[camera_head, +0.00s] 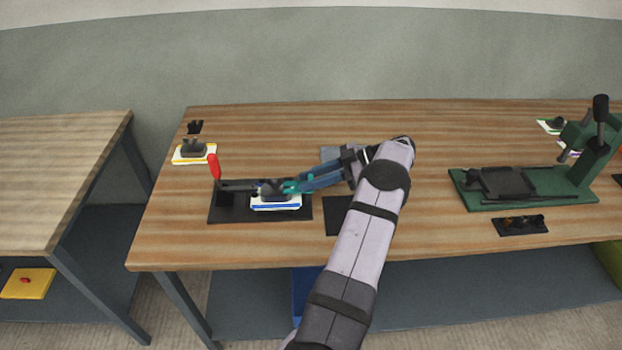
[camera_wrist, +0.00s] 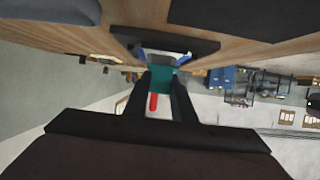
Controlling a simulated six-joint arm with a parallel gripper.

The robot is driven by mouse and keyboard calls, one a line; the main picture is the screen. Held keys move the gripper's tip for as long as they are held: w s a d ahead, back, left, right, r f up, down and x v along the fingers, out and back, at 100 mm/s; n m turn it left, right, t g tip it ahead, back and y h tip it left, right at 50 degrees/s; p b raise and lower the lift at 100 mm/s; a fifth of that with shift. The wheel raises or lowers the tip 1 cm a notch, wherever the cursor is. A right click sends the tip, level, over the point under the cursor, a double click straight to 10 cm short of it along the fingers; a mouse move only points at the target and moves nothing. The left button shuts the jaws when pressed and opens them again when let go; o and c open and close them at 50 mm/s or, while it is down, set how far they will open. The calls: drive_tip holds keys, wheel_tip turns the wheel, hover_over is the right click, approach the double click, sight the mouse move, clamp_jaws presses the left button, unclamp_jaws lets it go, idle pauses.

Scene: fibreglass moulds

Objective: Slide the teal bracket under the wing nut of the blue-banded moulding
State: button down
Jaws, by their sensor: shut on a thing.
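The blue-banded moulding (camera_head: 276,203) is a white block with a blue stripe and a dark top, lying on a black clamp base (camera_head: 232,214) with a red upright handle (camera_head: 214,167). My gripper (camera_head: 303,184) reaches in from the right, low over the moulding, shut on the teal bracket (camera_head: 291,187). The bracket's end is at the moulding's dark top; I cannot tell whether it touches or is under the wing nut, which I cannot make out. In the wrist view the teal bracket (camera_wrist: 159,80) sits between the fingers, with the red handle (camera_wrist: 153,102) beyond.
A dark mat (camera_head: 338,222) lies right of the clamp base. A green press (camera_head: 525,195) and a black tray of small parts (camera_head: 521,226) are at the right. The table's back middle is clear.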

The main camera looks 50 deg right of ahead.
sight(295, 187)
drive_tip(key=shift+w+a+p, duration=1)
drive_tip(key=shift+w+a, duration=0.6)
idle(2.4)
drive_tip(key=shift+f, duration=0.1)
idle(0.7)
drive_tip(key=c, duration=1.4)
unclamp_jaws()
drive_tip(key=b+v, duration=0.2)
drive_tip(key=v, duration=0.4)
drive_tip(key=shift+s+d+b, duration=0.1)
drive_tip(key=shift+d+b, duration=0.05)
drive_tip(key=shift+b, duration=0.15)
drive_tip(key=shift+s+d+r, duration=0.3)
drive_tip(key=shift+s, duration=0.05)
